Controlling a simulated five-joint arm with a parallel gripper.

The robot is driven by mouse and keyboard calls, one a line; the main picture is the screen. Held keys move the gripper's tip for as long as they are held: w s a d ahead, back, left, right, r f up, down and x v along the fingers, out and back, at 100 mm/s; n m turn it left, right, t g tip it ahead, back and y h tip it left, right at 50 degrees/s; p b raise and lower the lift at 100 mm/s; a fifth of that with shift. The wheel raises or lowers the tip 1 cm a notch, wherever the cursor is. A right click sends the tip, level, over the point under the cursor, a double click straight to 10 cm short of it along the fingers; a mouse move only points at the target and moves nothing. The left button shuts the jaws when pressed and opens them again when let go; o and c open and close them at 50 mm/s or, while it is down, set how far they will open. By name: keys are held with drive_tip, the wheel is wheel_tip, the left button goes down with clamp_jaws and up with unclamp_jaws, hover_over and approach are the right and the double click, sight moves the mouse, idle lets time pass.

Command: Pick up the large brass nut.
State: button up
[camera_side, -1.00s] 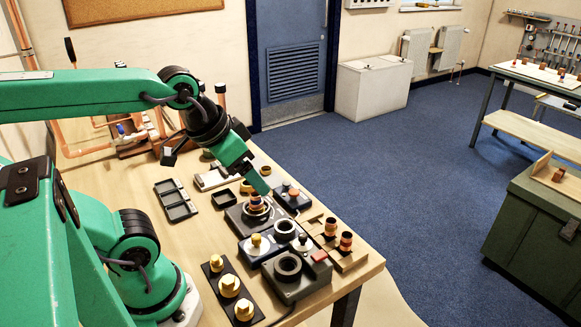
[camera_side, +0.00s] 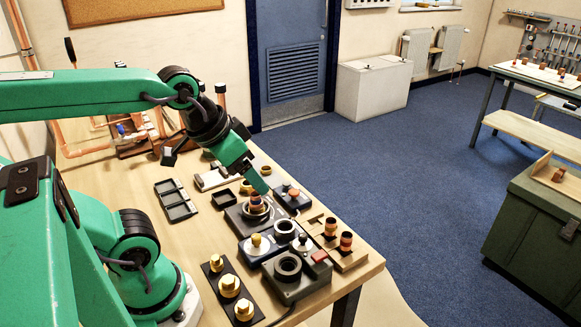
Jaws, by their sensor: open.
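Three brass nuts stand in a row on a black strip at the front of the bench. The rear nut (camera_side: 216,263) looks smallest. The middle nut (camera_side: 229,285) and the front nut (camera_side: 243,310) look bigger and close in size, so I cannot tell which is the large one. My gripper (camera_side: 261,188) is open, pointing down to the right, above a dark square fixture (camera_side: 236,221) with a ring and a small copper-coloured piece. It is well behind the nuts, to their upper right. Its fingertips are small, and whether they touch anything is unclear.
A dark block with a black ring (camera_side: 287,266) stands right of the nuts. A wooden rack (camera_side: 348,261) with copper-banded pieces is near the bench's right edge. A black tray (camera_side: 175,200) lies at the left. Bare bench lies between tray and nuts.

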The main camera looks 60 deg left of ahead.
drive_tip(key=shift+w, duration=0.1)
drive_tip(key=w+a+f+m+g, duration=0.2)
drive_tip(key=w+a+f+g, duration=0.15)
drive_tip(key=w+a, duration=0.8)
drive_tip(key=a+f+m+g, duration=0.2)
drive_tip(key=a+f, duration=1.1)
drive_tip(key=a, duration=0.3)
drive_tip(key=shift+w+a+m, duration=0.3)
drive_tip(key=shift+w+a, duration=0.05)
drive_tip(key=shift+w, duration=0.05)
drive_tip(key=shift+f, duration=0.1)
drive_tip(key=shift+f, duration=1.2)
drive_tip(key=shift+f, duration=0.1)
